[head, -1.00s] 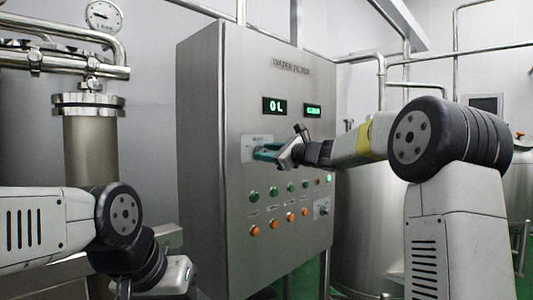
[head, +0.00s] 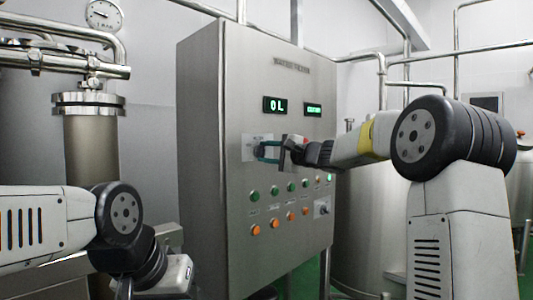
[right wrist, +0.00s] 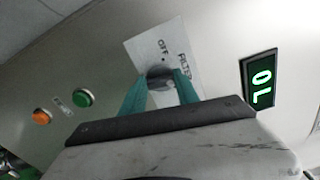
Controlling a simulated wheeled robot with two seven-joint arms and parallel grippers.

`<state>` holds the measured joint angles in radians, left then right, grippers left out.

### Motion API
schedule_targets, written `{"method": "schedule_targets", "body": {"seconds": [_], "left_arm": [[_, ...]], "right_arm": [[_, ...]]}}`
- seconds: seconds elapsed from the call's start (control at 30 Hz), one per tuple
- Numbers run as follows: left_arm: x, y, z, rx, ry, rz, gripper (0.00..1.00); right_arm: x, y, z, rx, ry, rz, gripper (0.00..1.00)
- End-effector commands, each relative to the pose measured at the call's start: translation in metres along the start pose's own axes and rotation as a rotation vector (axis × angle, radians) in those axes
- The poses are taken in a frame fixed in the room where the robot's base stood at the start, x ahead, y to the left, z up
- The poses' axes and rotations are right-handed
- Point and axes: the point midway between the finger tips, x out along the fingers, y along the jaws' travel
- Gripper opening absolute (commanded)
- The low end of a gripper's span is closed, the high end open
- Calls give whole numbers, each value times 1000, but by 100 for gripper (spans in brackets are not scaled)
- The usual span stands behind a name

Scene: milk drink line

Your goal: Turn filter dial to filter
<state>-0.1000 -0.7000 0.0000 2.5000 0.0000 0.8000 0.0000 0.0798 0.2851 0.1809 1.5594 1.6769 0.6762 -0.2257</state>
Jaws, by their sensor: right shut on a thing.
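The filter dial (head: 257,151) is a small grey knob on a white label plate (head: 248,143) on the steel cabinet's front. In the right wrist view the dial (right wrist: 159,75) sits between my teal fingertips, and the plate (right wrist: 150,48) reads OFF and what looks like FILTER. My right gripper (head: 264,151) is shut on the dial; it also shows in the right wrist view (right wrist: 160,84). The fingers hide part of the dial, so its exact pointing is unclear.
Green buttons (head: 254,196) and orange buttons (head: 255,230) sit below the dial. Steel tanks (head: 365,220) stand behind my right arm.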

Motion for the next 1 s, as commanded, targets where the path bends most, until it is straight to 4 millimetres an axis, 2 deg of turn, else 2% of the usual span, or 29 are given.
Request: {"method": "schedule_targets", "body": {"seconds": [0.4, 0.9, 0.93, 1.0], "left_arm": [[0, 0, 0, 0, 0, 0, 0], [0, 0, 0, 0, 0, 0, 0], [0, 0, 0, 0, 0, 0, 0], [0, 0, 0, 0, 0, 0, 0]], "right_arm": [[0, 3, 0, -163, -1, 3, 0], [0, 3, 0, -179, -1, 4, 0], [0, 3, 0, -179, -1, 4, 41], [0, 3, 0, -179, -1, 3, 55]]}}
